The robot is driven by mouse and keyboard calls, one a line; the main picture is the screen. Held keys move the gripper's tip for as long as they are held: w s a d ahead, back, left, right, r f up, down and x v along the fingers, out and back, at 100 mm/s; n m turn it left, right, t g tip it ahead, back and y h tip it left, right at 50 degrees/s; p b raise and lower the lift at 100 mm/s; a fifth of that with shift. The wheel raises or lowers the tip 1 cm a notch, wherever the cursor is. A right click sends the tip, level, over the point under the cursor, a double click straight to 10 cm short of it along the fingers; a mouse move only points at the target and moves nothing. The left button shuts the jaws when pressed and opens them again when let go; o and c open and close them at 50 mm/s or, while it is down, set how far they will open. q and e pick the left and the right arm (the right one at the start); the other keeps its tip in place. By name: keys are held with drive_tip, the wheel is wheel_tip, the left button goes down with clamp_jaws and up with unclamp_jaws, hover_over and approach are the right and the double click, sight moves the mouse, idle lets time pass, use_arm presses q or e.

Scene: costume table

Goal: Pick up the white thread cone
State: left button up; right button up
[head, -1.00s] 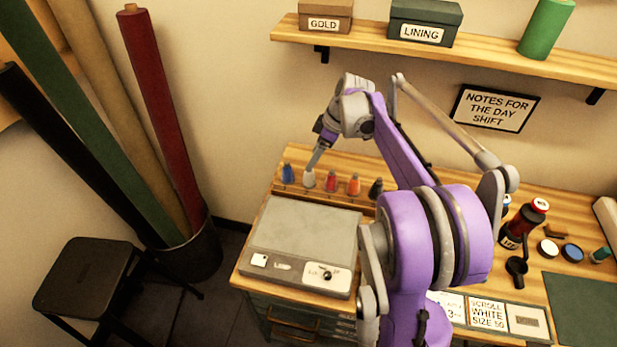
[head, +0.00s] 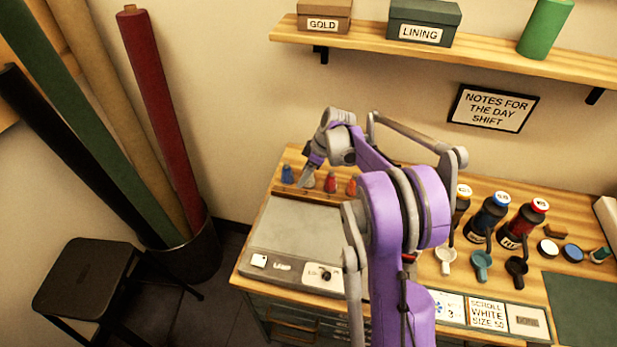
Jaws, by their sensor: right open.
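The white thread cone (head: 310,182) stands in a row of cones at the back of the table, between a blue cone (head: 287,174) and a red cone (head: 330,182). My right gripper (head: 304,181) points down at the white cone and hides part of it. Its jaws are open, seen edge-on. I cannot tell whether the fingers are around the cone or just in front of it. My left gripper is out of view.
An orange cone (head: 352,186) stands right of the red one. A grey flat-topped device (head: 305,235) lies in front of the row. Several dark bottles (head: 487,217) and small scoops (head: 481,264) stand to the right. A shelf (head: 450,62) runs above.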

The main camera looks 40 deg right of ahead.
clamp_jaws()
idle(0.3)
